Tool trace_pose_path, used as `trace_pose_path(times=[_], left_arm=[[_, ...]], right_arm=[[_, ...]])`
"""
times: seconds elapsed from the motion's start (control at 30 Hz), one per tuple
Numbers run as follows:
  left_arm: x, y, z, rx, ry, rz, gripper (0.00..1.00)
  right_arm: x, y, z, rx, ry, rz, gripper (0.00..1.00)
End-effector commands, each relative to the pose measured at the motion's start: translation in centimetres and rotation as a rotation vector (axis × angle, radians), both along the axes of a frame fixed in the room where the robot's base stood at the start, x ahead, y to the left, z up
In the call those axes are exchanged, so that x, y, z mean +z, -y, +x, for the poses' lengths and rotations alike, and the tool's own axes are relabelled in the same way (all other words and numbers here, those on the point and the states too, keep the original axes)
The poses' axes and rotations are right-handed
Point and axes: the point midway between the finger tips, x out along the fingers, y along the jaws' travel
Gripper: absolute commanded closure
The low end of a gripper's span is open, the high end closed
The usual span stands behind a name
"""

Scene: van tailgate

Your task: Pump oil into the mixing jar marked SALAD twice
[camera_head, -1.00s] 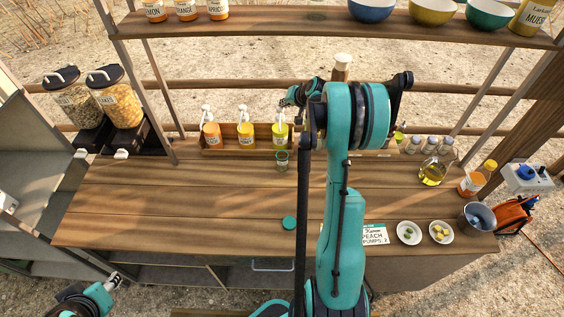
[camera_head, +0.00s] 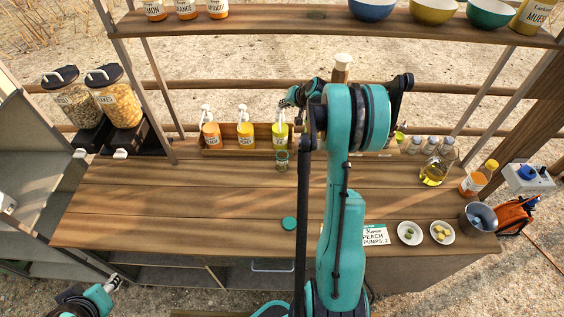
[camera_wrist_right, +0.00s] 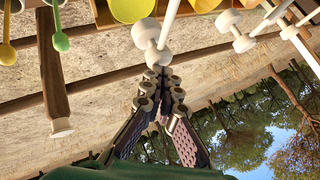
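Three pump bottles stand in a wooden rack (camera_head: 222,152) at the back of the counter: an orange one (camera_head: 211,135), an amber one (camera_head: 245,134) and a yellow one (camera_head: 280,135). Their labels are too small to read. A small clear jar (camera_head: 282,161) with a green label stands in front of the yellow bottle; its marking is not legible. My right gripper (camera_head: 289,98) is above the yellow bottle's pump. In the right wrist view my right gripper (camera_wrist_right: 158,78) has its fingers together, close to a white pump head (camera_wrist_right: 146,33). My left gripper (camera_head: 116,282) is low at the left, away from the counter.
A green lid (camera_head: 289,223) lies on the counter. A card (camera_head: 375,235) reading "PEACH PUMPS: 2", two small white dishes (camera_head: 410,233), a glass oil jug (camera_head: 433,174) and a metal cup (camera_head: 478,218) are at the right. The left counter is clear. A shelf (camera_head: 270,25) crosses above.

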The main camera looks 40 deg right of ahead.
Motion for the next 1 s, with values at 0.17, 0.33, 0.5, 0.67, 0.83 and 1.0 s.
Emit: trace_pose_path(times=[0.17, 0.33, 0.5, 0.67, 0.83, 1.0], left_arm=[[0.1, 0.0, 0.0, 0.000, 0.000, 0.000, 0.60], [0.1, 0.0, 0.0, 0.000, 0.000, 0.000, 0.60], [0.7, 0.0, 0.0, 0.000, 0.000, 0.000, 0.60], [1.8, 0.0, 0.0, 0.000, 0.000, 0.000, 0.60], [2.8, 0.0, 0.0, 0.000, 0.000, 0.000, 0.60], [3.5, 0.0, 0.0, 0.000, 0.000, 0.000, 0.60]], right_arm=[[0.3, 0.0, 0.1, 0.001, -0.001, 0.000, 1.00], [0.4, 0.0, 0.1, 0.000, 0.000, 0.000, 1.00], [1.4, 0.0, 0.1, -0.001, 0.001, -0.001, 1.00], [3.1, 0.0, 0.1, -0.001, 0.001, -0.001, 1.00], [5.0, 0.0, 0.1, -0.001, 0.001, -0.001, 1.00], [6.4, 0.0, 0.1, -0.001, 0.001, -0.001, 1.00]])
